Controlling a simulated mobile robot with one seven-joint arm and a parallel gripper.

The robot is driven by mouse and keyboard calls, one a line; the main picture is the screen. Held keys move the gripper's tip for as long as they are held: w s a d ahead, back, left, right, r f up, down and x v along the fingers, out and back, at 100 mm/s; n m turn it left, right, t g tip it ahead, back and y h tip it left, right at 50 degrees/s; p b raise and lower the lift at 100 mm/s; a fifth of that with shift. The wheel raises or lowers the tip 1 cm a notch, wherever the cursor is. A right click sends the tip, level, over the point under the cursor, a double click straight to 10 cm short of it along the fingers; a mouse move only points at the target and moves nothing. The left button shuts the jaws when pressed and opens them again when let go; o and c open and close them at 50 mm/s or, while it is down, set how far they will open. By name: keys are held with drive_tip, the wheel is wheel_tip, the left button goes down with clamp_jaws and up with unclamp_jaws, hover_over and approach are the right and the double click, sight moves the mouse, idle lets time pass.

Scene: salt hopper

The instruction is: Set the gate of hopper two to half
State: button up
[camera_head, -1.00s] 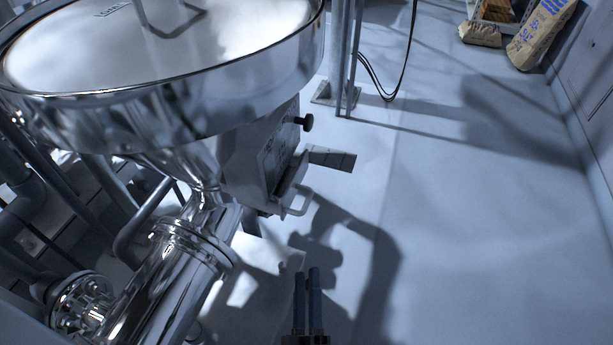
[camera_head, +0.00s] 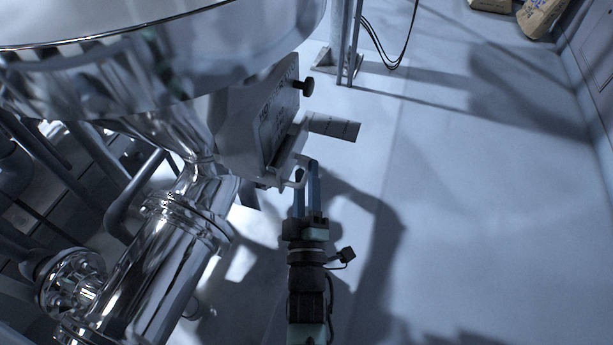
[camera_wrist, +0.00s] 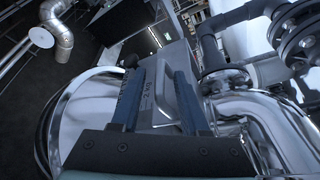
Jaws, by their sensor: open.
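The steel hopper (camera_head: 150,70) fills the upper left of the head view. A grey gate box (camera_head: 250,125) with a dark knob (camera_head: 307,86) sits under its rim. A pale U-shaped handle (camera_head: 288,184) sticks out of the box's front; a flat strip with dark marks (camera_head: 335,127) extends to the right. My gripper (camera_head: 306,168) is open, its blue fingertips at the handle. In the wrist view the handle (camera_wrist: 172,122) shows between the fingers (camera_wrist: 158,75); contact cannot be told.
Steel pipework (camera_head: 165,250) runs below the hopper at left. A metal post (camera_head: 345,45) and hanging black cables (camera_head: 385,50) stand behind. Paper sacks (camera_head: 540,15) lie at the far right back. The floor (camera_head: 480,200) to the right is clear.

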drive_tip(key=shift+w+r, duration=0.1)
drive_tip(key=shift+w, duration=0.25)
clamp_jaws()
idle(1.2)
